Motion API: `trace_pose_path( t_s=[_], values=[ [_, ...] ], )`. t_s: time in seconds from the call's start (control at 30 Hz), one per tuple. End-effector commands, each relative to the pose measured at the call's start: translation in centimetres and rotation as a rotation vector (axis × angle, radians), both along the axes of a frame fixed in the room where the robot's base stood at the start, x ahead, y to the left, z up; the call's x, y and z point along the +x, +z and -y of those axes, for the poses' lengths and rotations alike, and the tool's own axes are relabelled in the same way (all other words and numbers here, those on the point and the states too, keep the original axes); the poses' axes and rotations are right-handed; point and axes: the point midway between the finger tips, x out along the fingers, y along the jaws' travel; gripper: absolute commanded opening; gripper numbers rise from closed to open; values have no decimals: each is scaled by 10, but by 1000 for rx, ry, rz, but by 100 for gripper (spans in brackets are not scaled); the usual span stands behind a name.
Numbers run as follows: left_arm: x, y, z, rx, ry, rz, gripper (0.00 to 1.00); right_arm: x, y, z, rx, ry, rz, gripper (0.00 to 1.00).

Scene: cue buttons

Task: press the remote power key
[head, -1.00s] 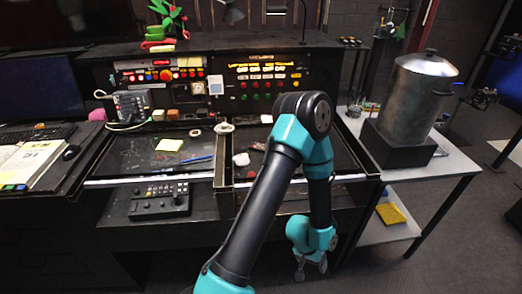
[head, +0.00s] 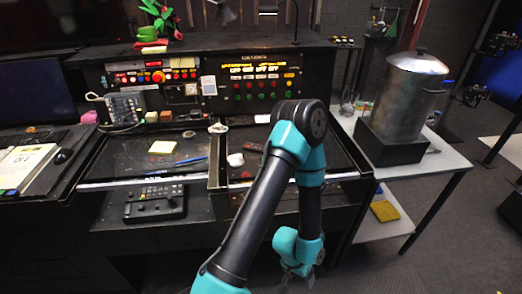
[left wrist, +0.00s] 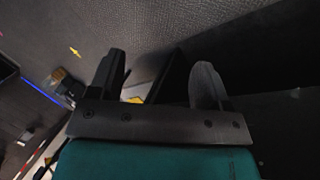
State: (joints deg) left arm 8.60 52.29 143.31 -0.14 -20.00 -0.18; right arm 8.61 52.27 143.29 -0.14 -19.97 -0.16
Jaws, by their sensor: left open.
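I cannot make out for certain a remote or its power key in these frames. A dark red stick-like object (head: 253,147) lies at the back of the right tray, but is too small to identify. A grey keypad unit (head: 124,108) stands left on the console, and a black control box (head: 155,202) sits on the shelf below. My left gripper (head: 297,271) hangs low in front of the desk, right of centre, away from these things. In the left wrist view its two dark fingers (left wrist: 160,80) are apart with nothing held between them. My right gripper is not in view.
A console panel (head: 262,70) with several coloured buttons stands at the back. A large metal pot (head: 411,98) is on the side table (head: 446,160) at right. A yellow sponge (head: 384,210) lies on its lower shelf. Open floor lies at the lower right.

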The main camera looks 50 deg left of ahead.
Motion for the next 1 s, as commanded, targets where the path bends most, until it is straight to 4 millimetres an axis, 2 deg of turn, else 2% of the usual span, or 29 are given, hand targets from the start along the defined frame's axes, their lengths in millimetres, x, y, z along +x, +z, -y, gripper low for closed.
trace_pose_path(
  t_s=[0.07,0.7,1.0],
  values=[
    [0,0,0,0,0,0,63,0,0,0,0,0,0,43],
    [0,0,0,0,0,0,2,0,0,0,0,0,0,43],
    [0,0,0,0,0,0,0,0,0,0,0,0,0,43]
  ],
)
